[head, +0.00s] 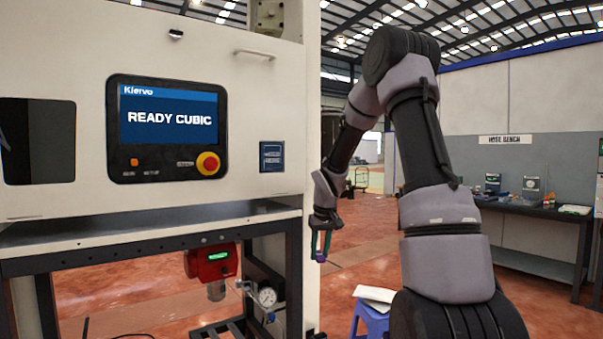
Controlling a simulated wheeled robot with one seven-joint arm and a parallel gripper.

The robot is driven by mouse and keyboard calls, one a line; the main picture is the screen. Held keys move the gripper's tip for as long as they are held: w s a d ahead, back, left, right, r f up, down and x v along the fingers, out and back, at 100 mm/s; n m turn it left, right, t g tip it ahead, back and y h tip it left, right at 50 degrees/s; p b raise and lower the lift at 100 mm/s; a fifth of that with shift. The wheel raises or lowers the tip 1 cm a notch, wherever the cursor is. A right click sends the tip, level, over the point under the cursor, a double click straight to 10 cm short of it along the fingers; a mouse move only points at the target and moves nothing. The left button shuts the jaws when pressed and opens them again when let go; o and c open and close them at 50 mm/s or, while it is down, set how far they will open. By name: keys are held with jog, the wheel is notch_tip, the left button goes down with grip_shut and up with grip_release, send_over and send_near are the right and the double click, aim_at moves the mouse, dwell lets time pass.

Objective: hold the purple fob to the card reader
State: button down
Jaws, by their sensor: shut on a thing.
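The purple fob (320,257) shows as a small purple patch at the tips of my gripper (321,248). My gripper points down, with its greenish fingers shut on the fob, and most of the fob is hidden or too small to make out. A small dark blue square panel (271,156) on the white machine front, right of the screen, looks like the card reader. My gripper is to the right of this panel and lower in the picture, clearly apart from it.
The white machine (270,80) carries a screen (168,115) reading "READY CUBIC" and a red stop button (208,163). Below are a steel ledge (140,226), a red device (210,262) and a gauge (267,296). A blue stool (371,318) stands at the bottom. A bench (530,212) is at right.

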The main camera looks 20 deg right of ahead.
jog(key=s+a+r+n+t+y, duration=0.1)
jog(key=s+a+r, duration=0.2)
jog(key=r, duration=0.7)
jog(key=s+a+r+n+t, duration=0.1)
jog(key=s+a+r, duration=0.2)
jog(key=r, duration=0.8)
jog(key=s+a+r+n+t+y, duration=0.1)
jog(key=s+a+r, duration=0.25)
jog(key=r, duration=0.65)
jog(key=shift+w+a+f, duration=0.1)
jog(key=shift+w+a, duration=0.4)
jog(key=shift+w, duration=1)
jog(key=shift+w+a+r, duration=0.1)
jog(key=shift+w+a, duration=0.35)
jog(key=shift+w, duration=1.05)
jog(key=shift+w+a+f, duration=0.1)
jog(key=shift+w+a, duration=0.4)
jog(key=shift+w, duration=1)
jog(key=shift+s, duration=0.1)
jog(key=s+d, duration=0.3)
jog(key=s, duration=0.6)
jog(key=shift+s, duration=0.2)
